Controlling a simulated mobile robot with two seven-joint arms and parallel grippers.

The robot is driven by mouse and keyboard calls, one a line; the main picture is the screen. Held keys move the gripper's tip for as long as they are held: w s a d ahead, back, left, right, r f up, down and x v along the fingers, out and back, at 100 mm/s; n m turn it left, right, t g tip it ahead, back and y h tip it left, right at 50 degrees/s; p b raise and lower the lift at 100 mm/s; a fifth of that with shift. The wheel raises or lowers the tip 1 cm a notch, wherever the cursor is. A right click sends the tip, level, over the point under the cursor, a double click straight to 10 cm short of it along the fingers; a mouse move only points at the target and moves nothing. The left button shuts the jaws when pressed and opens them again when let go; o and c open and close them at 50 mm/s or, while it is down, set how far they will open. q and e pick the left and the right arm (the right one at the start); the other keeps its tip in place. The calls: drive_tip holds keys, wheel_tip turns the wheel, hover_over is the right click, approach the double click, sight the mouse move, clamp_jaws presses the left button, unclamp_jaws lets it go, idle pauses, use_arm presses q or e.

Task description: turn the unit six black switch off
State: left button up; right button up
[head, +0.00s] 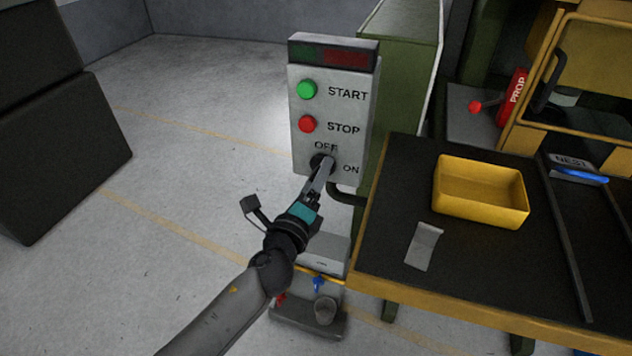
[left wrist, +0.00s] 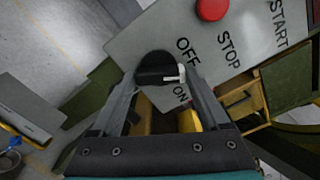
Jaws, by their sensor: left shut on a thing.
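The black switch (head: 318,160) is a round knob low on the grey control panel (head: 352,108), with OFF printed above it and ON to its right. In the left wrist view the black switch (left wrist: 153,68) carries a white pointer (left wrist: 175,75), which points between the OFF and ON labels. My left gripper (head: 324,170) reaches up from below and is shut on the switch. In the left wrist view the fingers of my left gripper (left wrist: 162,76) lie on either side of the knob. My right gripper is not in view.
Above the switch are a red STOP button (head: 307,124) and a green START button (head: 306,90). A black-topped bench (head: 390,190) with a yellow bin (head: 480,205) stands right of the panel. The floor (head: 190,150) at left is clear up to dark boxes (head: 60,150).

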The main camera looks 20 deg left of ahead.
use_arm(q)
drive_tip(key=shift+n+b, duration=0.3)
drive_tip(key=shift+n, duration=2.6)
drive_tip(key=o, duration=1.2)
drive_tip(key=shift+o, duration=0.2)
drive_tip(key=shift+s, duration=0.1)
drive_tip(key=s+b, duration=0.2)
drive_tip(key=s, duration=1.3)
drive_tip(key=shift+a, duration=0.3)
